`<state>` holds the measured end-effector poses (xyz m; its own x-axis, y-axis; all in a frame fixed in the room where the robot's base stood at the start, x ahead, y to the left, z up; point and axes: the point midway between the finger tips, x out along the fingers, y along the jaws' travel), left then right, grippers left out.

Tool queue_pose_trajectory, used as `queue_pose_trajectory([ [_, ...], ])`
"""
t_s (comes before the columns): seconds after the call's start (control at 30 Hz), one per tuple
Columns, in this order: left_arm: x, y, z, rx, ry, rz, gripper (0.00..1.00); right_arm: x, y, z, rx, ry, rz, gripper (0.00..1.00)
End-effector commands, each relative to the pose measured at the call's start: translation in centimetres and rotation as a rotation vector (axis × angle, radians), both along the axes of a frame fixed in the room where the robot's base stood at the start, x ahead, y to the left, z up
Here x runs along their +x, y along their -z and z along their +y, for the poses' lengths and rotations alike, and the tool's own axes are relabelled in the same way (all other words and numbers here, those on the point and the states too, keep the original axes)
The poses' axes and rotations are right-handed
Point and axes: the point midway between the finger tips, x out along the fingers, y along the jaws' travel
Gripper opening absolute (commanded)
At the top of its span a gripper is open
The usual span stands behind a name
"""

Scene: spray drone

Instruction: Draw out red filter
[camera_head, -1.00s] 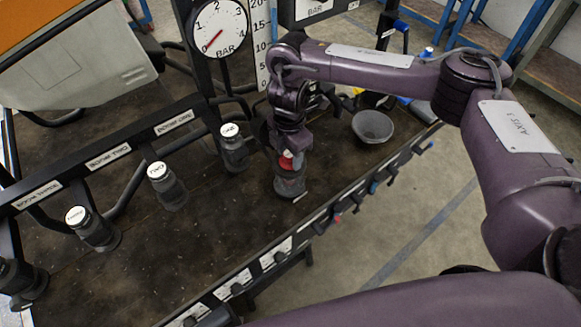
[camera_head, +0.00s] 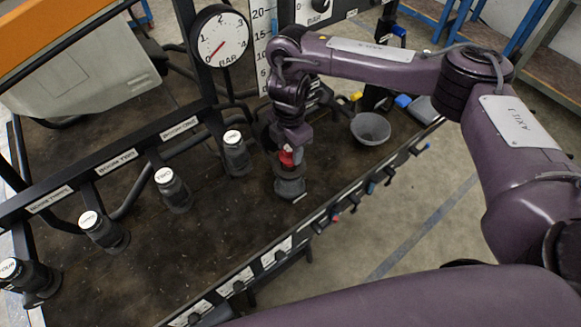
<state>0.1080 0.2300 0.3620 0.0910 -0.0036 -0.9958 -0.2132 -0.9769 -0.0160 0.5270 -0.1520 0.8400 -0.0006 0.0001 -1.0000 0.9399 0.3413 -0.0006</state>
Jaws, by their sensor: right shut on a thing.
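The red filter (camera_head: 287,158) shows as a small red part between the fingers of my right gripper (camera_head: 289,150), just above a dark cylindrical housing (camera_head: 290,186) on the bench. The right gripper points down and is shut on the red filter. I cannot tell whether the filter's lower end is still inside the housing. My left gripper is not in view.
Several capped nozzle bodies, such as the one marked TWO (camera_head: 173,190), hang along a black boom (camera_head: 115,163) at left. A pressure gauge (camera_head: 220,37) stands behind. A grey bowl (camera_head: 370,128) sits right of the housing. Small tools line the bench's front edge.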

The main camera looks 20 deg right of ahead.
Motion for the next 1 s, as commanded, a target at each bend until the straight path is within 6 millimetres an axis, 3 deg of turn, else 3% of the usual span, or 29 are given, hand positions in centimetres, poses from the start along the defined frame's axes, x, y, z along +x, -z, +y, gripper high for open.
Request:
queue_pose_trajectory([
  [0.5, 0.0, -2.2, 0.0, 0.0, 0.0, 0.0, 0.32, 0.0, -2.3, 0.0, 0.0, 0.0, 0.0, 0.09],
  [1.0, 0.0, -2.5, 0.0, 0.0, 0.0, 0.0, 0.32, 0.0, -2.5, 0.0, 0.0, 0.0, 0.0, 0.09],
])
